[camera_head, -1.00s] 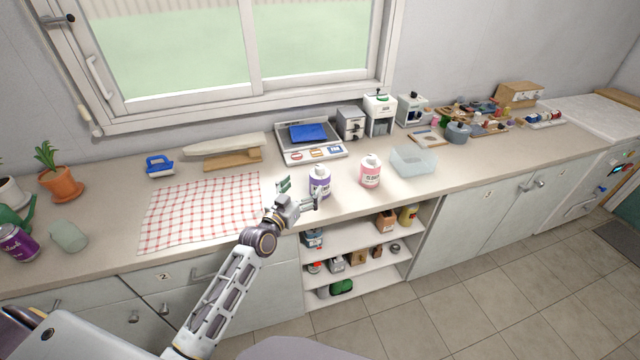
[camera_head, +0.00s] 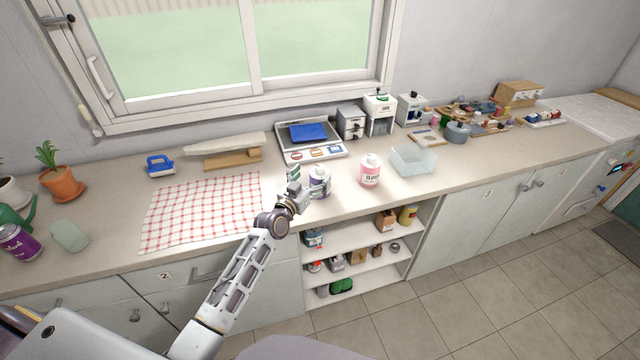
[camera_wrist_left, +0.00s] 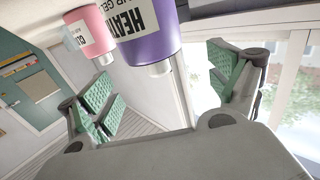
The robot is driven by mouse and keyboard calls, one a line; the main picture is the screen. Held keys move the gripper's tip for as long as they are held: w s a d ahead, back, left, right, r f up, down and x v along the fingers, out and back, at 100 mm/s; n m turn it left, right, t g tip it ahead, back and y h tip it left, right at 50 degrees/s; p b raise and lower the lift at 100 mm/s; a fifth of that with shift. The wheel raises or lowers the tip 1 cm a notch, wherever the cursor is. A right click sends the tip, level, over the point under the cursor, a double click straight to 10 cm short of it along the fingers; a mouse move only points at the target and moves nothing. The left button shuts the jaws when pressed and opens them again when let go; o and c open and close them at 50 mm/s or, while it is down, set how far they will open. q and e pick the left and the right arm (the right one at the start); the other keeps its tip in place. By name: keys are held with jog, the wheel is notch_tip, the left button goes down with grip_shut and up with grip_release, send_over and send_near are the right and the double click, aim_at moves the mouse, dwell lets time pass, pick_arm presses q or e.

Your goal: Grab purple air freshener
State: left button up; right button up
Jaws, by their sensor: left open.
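The purple air freshener (camera_head: 319,177) is a white-labelled bottle standing upright on the counter. In the left wrist view it shows as a large purple body (camera_wrist_left: 150,45) with a white cap, at the top of the picture between the two finger sides. My left gripper (camera_head: 306,183) is open at the bottle's near left side. Its green-padded fingers (camera_wrist_left: 165,90) stand apart with no grip on the bottle. Part of the bottle's lower front is hidden by a finger. My right gripper is not in view.
A pink bottle (camera_head: 370,171) stands just right of the purple one, with a clear tub (camera_head: 413,160) beyond it. A scale (camera_head: 310,152) is behind. A checked cloth (camera_head: 203,212) lies left. A purple can (camera_head: 18,242) stands far left.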

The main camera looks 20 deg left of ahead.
aim_at(318, 172)
pick_arm(q)
jog(key=shift+w+d+f+p, duration=0.1)
jog(key=shift+w+d+p, duration=0.1)
jog(key=shift+w, duration=0.65)
jog(key=shift+w+d+f+p, duration=0.1)
jog(key=shift+w+d, duration=0.15)
jog(key=shift+w, duration=0.55)
jog(key=shift+w+d+f+p, duration=0.1)
jog(key=shift+w+d, duration=0.1)
jog(key=shift+w, duration=0.65)
jog(key=shift+c, duration=0.2)
jog(key=shift+r, duration=0.1)
jog(key=c, duration=1.6)
jog(key=shift+r, duration=5.05)
